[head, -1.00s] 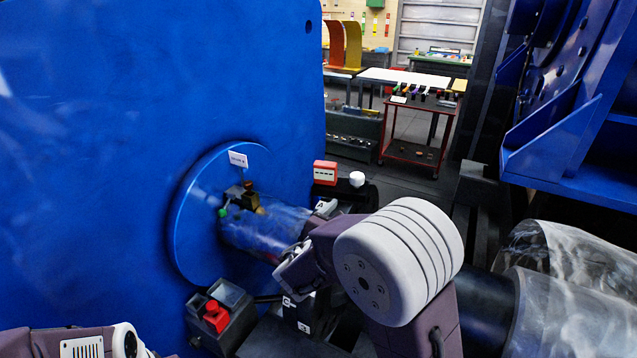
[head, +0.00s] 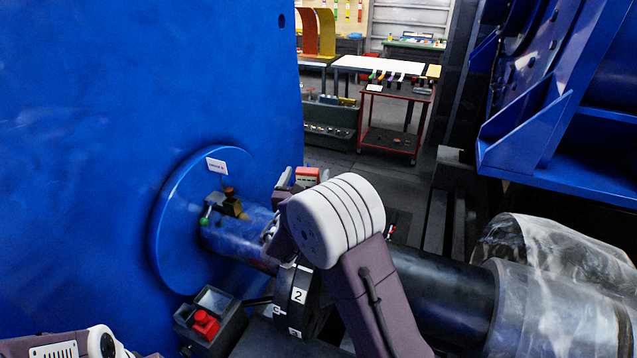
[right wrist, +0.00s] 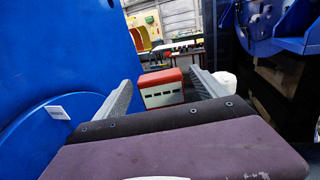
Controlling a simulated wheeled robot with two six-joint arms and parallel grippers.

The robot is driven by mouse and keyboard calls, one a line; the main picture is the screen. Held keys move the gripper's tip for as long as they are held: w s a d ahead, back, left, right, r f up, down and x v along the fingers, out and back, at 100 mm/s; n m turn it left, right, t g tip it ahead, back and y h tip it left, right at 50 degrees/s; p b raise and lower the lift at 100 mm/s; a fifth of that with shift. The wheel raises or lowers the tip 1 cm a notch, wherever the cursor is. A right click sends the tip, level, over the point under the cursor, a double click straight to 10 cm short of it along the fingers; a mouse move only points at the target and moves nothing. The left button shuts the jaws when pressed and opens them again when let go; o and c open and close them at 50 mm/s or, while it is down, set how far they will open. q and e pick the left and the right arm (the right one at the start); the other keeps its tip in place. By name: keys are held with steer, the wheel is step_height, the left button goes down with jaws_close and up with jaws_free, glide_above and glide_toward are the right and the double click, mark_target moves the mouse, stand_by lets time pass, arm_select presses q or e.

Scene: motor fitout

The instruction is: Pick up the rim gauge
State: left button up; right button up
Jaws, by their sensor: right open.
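A small red-topped block with a pale slotted face, apparently the rim gauge, shows in the head view (head: 307,175), behind my right wrist. In the right wrist view the block (right wrist: 161,90) stands upright ahead, framed between my right gripper's fingers. My right gripper (right wrist: 162,80) is open and empty, with one finger on each side of the block; I cannot tell whether either touches it. In the head view my right forearm and wrist hide most of that gripper. Only a link of my left arm shows at the lower left; its gripper is out of view.
A large blue plate with a round flange (head: 175,225) fills the left. A dark shaft (head: 440,290) runs right from it, with a numbered collar (head: 298,296). A red-button box (head: 207,325) sits below. A white round object (right wrist: 226,80) stands right of the block. A red cart (head: 390,140) is behind.

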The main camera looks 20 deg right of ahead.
steer(key=shift+x, duration=0.9)
arm_select(q)
steer(key=shift+s+r, duration=0.1)
steer(key=shift+r, duration=0.35)
arm_select(e)
steer(key=shift+s, duration=0.1)
steer(key=c, duration=0.4)
jaws_close()
steer(key=shift+r, duration=0.15)
arm_select(q)
steer(key=shift+f, duration=0.1)
arm_select(e)
steer(key=shift+r, duration=0.1)
